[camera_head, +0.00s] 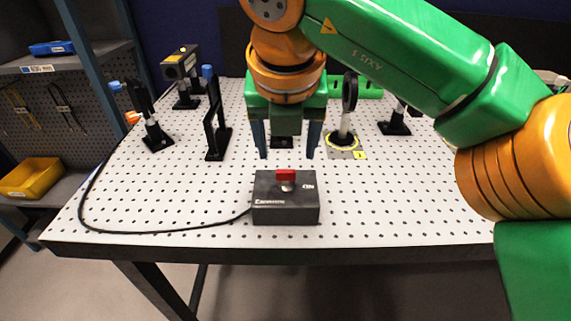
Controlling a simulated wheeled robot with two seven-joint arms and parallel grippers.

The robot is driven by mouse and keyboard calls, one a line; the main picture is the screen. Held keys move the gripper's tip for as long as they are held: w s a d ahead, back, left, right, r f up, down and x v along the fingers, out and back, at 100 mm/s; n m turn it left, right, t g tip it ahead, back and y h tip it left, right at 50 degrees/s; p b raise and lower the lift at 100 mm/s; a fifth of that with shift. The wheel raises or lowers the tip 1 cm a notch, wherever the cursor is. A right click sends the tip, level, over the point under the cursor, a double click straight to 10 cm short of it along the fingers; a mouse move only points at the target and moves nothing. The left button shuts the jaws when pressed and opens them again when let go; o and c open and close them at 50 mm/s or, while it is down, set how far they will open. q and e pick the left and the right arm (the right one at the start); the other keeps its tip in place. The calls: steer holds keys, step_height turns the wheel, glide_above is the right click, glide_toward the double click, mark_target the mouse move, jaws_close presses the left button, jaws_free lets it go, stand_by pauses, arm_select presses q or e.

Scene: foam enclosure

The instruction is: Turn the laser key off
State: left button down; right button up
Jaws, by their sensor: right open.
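The laser key box (285,211) is a dark grey box near the front edge of the perforated white table. A red key (286,175) stands on its top in a silver lock, and a white "ON" label is to its right. A black cable runs from the box's left side. My right gripper (288,153) points down with its two dark fingers apart and nothing between them. In the picture it is just above and behind the key, and the fingers do not touch it. My left gripper is not in view.
Several optics posts stand on the table (385,215), including a blue-topped one (216,115) at left and a round lens mount (347,105) at right. The black cable (150,231) lies along the front left. Table surface beside the box is clear.

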mark_target(286, 172)
steer(key=f, duration=0.1)
steer(key=s+f, duration=0.1)
steer(key=shift+f, duration=0.3)
steer(key=x, duration=0.2)
steer(key=shift+w+f, duration=0.15)
steer(key=shift+w, duration=0.2)
steer(key=shift+w+f, duration=0.2)
steer(key=shift+w, duration=0.05)
steer(key=shift+s+r, duration=0.1)
steer(key=shift+s, duration=0.1)
steer(key=c, duration=0.4)
jaws_close()
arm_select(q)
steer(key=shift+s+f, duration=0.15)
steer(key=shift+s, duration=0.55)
